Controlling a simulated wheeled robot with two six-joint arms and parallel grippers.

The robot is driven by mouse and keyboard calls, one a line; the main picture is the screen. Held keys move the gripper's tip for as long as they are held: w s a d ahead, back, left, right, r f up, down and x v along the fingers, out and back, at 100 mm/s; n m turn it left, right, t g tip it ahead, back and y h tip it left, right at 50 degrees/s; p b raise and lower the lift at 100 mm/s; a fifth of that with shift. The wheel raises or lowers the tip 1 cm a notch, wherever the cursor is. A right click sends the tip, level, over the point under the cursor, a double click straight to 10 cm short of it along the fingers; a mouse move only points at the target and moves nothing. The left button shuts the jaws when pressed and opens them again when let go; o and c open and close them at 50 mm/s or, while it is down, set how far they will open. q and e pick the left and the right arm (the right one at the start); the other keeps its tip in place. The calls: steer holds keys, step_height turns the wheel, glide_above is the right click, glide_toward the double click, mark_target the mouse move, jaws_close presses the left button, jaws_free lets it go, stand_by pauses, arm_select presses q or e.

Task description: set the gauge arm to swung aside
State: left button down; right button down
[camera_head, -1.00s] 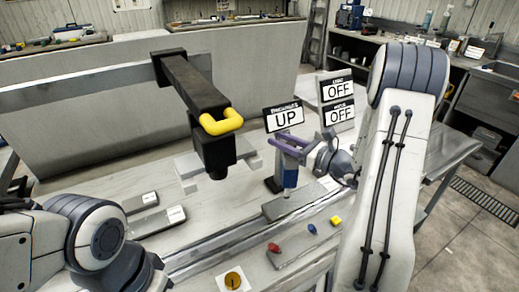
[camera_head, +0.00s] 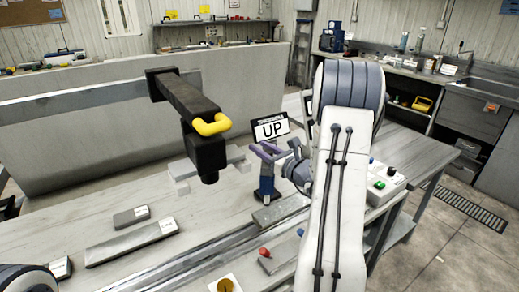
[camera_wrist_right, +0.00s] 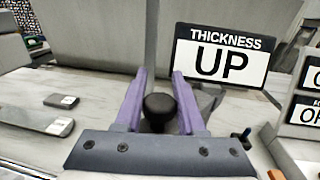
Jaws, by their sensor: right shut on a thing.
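The sign (camera_wrist_right: 222,58) also shows there. A black arm (camera_head: 190,95) with a yellow handle (camera_head: 212,125) reaches over the bench, left of the gripper and apart from it. I cannot tell which part is labelled the gauge arm. My left gripper is out of view.
Flat grey blocks (camera_head: 131,243) with labels lie on the bench (camera_head: 75,215) at left. A red knob (camera_head: 264,252) sits at the front. A control box (camera_head: 382,182) with coloured buttons is to the right of my arm, which hides part of the bench.

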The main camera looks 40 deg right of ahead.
steer(key=c, duration=0.5)
jaws_free()
steer(key=s+b, duration=0.2)
steer(key=s, duration=0.7)
steer(key=shift+s+d, duration=0.1)
steer(key=shift+d, duration=0.1)
steer(key=shift+s, duration=0.6)
